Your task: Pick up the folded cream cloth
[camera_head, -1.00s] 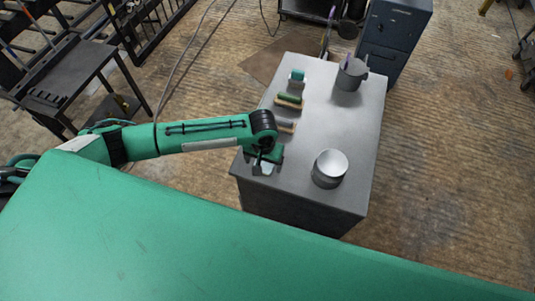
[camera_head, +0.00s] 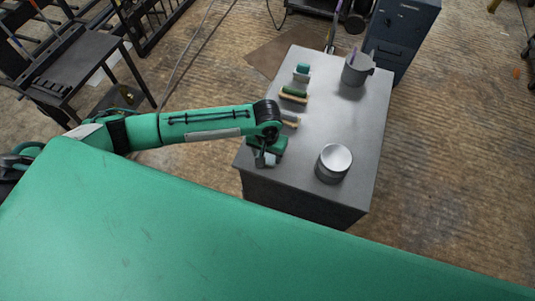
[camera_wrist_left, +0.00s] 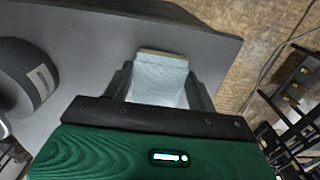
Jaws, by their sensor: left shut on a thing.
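The folded cloth (camera_wrist_left: 160,78) looks pale bluish white with a tan upper edge in the left wrist view. It sits between the two dark fingers of my left gripper (camera_wrist_left: 158,90), which is shut on it. In the head view, my left gripper (camera_head: 265,159) is at the near left corner of the grey table (camera_head: 310,140). A small pale part of the cloth (camera_head: 270,160) shows beside the fingers. I cannot tell whether the cloth is clear of the tabletop. My right gripper is not in view.
A round grey tin (camera_head: 333,163) stands to the right of the gripper. Small holders carry a green roll (camera_head: 293,91) and a teal piece (camera_head: 303,68) farther back. A grey pot (camera_head: 356,69) stands at the back right. The table's middle is clear.

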